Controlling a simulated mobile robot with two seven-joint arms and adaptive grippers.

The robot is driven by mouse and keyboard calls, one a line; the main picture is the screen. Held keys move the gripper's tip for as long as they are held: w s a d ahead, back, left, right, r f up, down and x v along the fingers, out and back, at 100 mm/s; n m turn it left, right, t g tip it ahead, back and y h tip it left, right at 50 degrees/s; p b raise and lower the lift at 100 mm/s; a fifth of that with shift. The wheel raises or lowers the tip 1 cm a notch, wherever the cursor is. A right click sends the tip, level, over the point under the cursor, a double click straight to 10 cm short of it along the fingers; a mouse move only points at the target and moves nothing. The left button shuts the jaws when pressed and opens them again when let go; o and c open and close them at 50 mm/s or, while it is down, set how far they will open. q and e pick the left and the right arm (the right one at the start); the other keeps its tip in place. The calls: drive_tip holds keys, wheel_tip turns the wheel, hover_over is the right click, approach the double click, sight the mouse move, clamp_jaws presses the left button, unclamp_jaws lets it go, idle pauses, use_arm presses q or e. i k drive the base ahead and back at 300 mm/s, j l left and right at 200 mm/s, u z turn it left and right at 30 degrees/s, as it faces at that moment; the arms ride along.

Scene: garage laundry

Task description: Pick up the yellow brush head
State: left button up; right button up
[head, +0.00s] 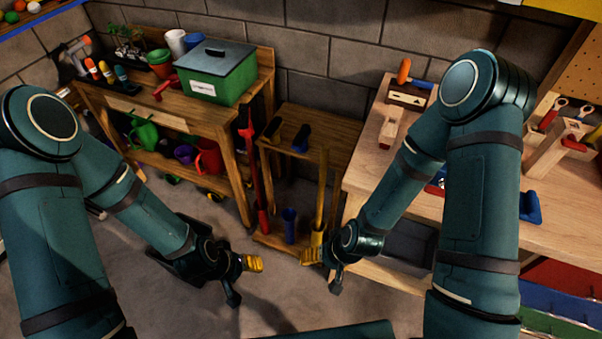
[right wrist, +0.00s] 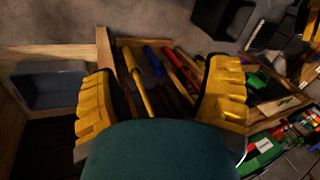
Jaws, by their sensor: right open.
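A long yellow handle (head: 322,190) stands nearly upright at the right front of a low wooden rack, with a yellow brush head (head: 317,238) at its lower end. The yellow handle also shows in the right wrist view (right wrist: 137,82). My right gripper (head: 313,255) is open, with its yellow fingers spread, just below and in front of the yellow brush head in the head view.
A red handle (head: 252,180) and a blue head (head: 290,225) stand in the same wooden rack (head: 325,123). A workbench (head: 480,220) with tools is at the right. A shelf with a green box (head: 216,72) is at the left. The floor (head: 190,310) in front is clear.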

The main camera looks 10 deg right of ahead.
sight(272, 134)
drive_tip(key=i+u, duration=0.35)
drive_tip(key=i+l+u, duration=0.2)
drive_tip(key=u, duration=0.2)
drive_tip(key=i+l+u, duration=0.15)
drive_tip(key=i, duration=0.3)
drive_tip(key=i+l+u, duration=0.2)
drive_tip(key=i, duration=0.2)
drive_tip(key=j, duration=0.1)
